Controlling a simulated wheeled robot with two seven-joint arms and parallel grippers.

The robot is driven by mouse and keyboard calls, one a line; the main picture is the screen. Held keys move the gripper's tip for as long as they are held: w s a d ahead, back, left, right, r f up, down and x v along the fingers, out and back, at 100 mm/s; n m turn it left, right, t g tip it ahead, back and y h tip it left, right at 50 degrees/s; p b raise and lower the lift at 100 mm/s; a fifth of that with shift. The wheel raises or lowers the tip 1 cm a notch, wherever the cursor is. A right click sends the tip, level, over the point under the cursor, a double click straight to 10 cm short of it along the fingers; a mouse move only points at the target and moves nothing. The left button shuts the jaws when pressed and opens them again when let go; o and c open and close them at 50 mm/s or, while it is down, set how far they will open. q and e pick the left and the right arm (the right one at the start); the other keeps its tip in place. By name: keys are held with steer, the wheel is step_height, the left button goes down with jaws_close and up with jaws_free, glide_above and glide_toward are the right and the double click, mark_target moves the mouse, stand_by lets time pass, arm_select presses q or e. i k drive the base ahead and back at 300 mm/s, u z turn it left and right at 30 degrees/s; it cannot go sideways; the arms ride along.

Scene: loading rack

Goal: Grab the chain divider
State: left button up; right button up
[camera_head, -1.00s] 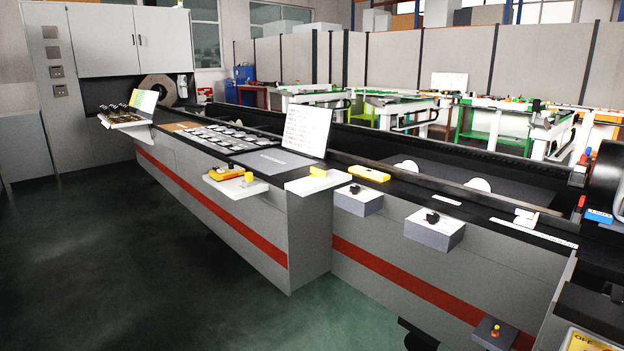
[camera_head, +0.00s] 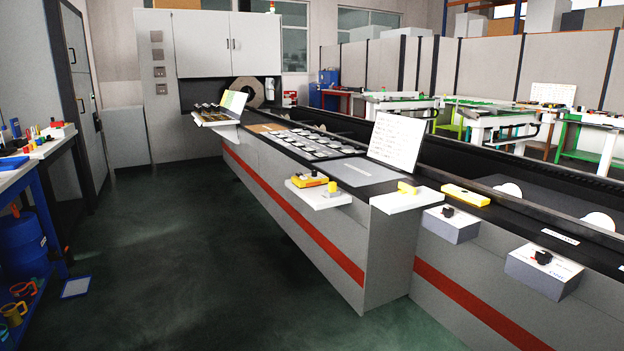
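I cannot tell for sure which thing is the chain divider. A yellow tool with dark parts (camera_head: 309,180) lies on a small white shelf (camera_head: 322,199) at the front of the long machine. A small yellow piece (camera_head: 406,188) sits on the white ledge (camera_head: 407,200) to its right. A flat yellow bar (camera_head: 465,195) lies on the machine top farther right. Neither of my grippers is in view.
The long grey machine (camera_head: 290,218) with a red stripe fills the right side. Two grey boxes with black knobs (camera_head: 450,222) (camera_head: 543,268) stick out of its front. A blue-framed workbench (camera_head: 48,150) stands at the left. The dark green floor (camera_head: 190,260) between is mostly clear.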

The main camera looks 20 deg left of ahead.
mark_target(404, 188)
steer(key=u, duration=0.75)
steer(key=i, duration=1.45)
steer(key=u, duration=0.2)
